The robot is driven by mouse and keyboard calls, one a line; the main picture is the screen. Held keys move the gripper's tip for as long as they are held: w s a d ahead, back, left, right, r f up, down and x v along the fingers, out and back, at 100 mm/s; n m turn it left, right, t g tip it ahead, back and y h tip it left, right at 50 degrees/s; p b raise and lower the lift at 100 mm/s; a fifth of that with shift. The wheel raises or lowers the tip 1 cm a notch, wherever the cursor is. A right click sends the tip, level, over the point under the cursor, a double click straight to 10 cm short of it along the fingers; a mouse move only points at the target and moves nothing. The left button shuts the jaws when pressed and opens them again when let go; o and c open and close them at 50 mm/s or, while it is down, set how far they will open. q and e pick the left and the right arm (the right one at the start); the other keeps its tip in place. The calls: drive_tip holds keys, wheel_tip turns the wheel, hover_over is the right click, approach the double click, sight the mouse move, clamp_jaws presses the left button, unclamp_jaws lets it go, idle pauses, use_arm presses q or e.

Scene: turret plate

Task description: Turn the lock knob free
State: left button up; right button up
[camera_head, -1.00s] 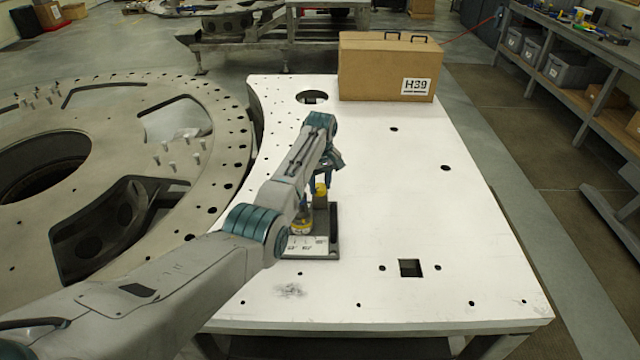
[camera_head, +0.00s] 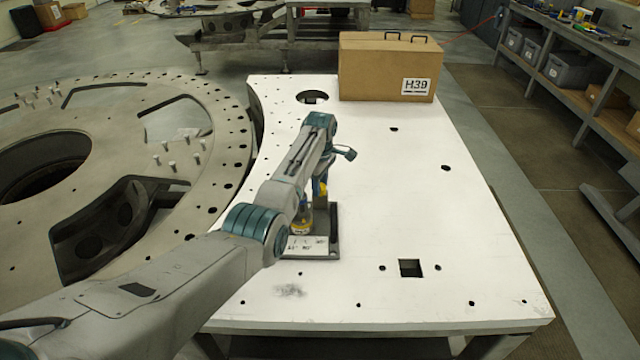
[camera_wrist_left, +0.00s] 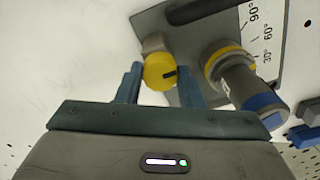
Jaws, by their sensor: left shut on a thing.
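The yellow lock knob (camera_wrist_left: 158,71) with a dark mark on its face sits on a grey base plate (camera_wrist_left: 148,22) in the left wrist view. My left gripper (camera_wrist_left: 160,80) is shut on the knob, one blue finger on each side. In the head view the gripper (camera_head: 321,187) is low over the white table, and the arm hides much of the base plate (camera_head: 335,240). A scale label (camera_wrist_left: 262,30) marked 30°, 60° and 90° is on the plate. My right gripper is not in view.
A grey cylinder (camera_wrist_left: 238,80) with a yellow ring and a blue end stands close beside the knob. A cardboard box (camera_head: 385,68) marked H39 is at the back of the white table (camera_head: 440,230). The table's right side is mostly clear, with several holes.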

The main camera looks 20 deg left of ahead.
use_arm(q)
drive_tip(key=shift+r, duration=0.15)
drive_tip(key=o, duration=1)
wheel_tip(320, 180, up, 11)
drive_tip(key=b, duration=0.4)
drive_tip(key=shift+w, duration=0.1)
drive_tip(key=shift+f, duration=0.2)
